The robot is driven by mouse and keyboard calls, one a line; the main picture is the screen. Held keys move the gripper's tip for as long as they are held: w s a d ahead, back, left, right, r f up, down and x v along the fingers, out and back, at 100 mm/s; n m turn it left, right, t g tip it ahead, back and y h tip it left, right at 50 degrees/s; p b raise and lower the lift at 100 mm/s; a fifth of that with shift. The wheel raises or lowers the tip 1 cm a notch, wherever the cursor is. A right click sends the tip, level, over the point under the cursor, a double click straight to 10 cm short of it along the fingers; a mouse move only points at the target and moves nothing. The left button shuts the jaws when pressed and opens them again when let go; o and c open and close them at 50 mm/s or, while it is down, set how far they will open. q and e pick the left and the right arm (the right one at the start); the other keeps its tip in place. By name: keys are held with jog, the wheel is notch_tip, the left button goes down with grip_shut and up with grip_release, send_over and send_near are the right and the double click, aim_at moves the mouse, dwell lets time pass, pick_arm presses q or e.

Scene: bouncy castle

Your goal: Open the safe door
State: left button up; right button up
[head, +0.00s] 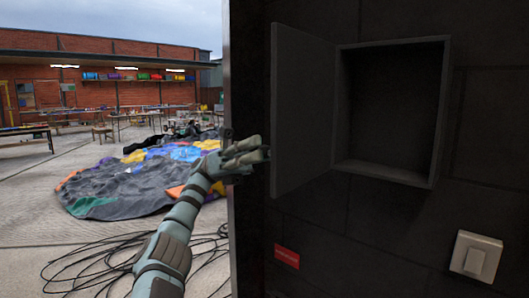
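The safe (441,110) is a dark grey box set in a black wall, and its inside is dark with nothing visible in it. Its flat grey door (305,110) is hinged on the left side of the box and stands wide open, swung out to the left. My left gripper (258,156) is at the free left edge of the door, a little below mid-height. Its fingers lie close together in the picture, and I cannot tell whether they touch the door or how far apart they are. My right gripper is not in view.
A white switch (476,256) and a red label (287,257) are on the wall below the safe. Black cables (85,270) lie on the floor at left. A deflated colourful bouncy castle (130,185) and tables (25,132) stand farther back.

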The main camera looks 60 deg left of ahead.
aim_at(297, 111)
pick_arm(q)
jog(key=shift+r, duration=0.15)
notch_tip(297, 111, up, 10)
jog(key=shift+f, duration=0.1)
dwell(0.5)
dwell(0.6)
